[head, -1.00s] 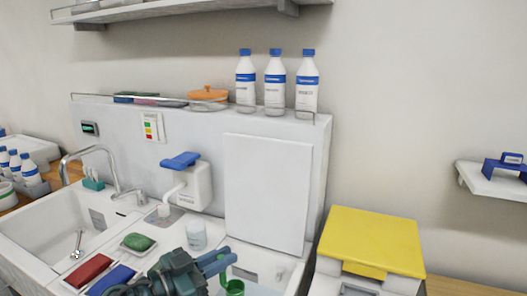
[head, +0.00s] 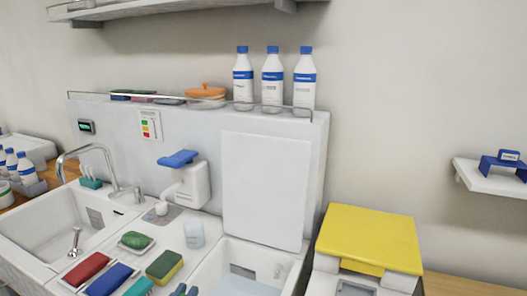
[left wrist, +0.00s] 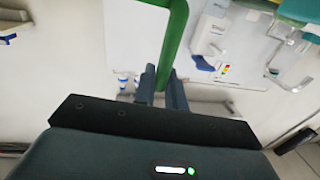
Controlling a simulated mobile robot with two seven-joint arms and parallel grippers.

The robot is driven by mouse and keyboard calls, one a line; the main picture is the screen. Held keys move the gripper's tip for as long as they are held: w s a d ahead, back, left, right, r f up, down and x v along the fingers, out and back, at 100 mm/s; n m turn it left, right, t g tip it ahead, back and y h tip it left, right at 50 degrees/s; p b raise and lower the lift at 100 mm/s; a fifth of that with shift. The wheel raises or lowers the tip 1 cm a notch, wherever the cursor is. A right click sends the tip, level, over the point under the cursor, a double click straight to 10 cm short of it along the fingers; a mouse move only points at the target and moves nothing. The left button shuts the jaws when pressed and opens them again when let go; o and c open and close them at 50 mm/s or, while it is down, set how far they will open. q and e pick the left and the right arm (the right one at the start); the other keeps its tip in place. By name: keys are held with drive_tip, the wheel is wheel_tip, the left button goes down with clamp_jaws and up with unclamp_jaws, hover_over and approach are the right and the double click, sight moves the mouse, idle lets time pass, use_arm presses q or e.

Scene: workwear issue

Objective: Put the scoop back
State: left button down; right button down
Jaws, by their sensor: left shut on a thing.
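The green scoop (left wrist: 174,42) shows in the left wrist view as a long green bar rising between my fingers. My left gripper (left wrist: 163,82) is shut on it. In the head view only the tips of my left gripper (head: 184,291) show at the bottom edge. The scoop is out of the head view, and its bowl end cannot be made out clearly in the wrist view. My right gripper is not in view.
A bin with a yellow lid (head: 368,238) stands right of the double sink (head: 215,256). Bottles (head: 272,82) stand on the ledge above.

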use_arm(q)
drive_tip(key=s+a+f+n+y, duration=0.2)
drive_tip(key=s+a+n+y, duration=0.1)
drive_tip(key=a+y, duration=0.1)
drive_tip(key=shift+s+a+t+y, duration=0.3)
drive_tip(key=shift+s+a, duration=0.1)
drive_tip(key=shift+a, duration=0.15)
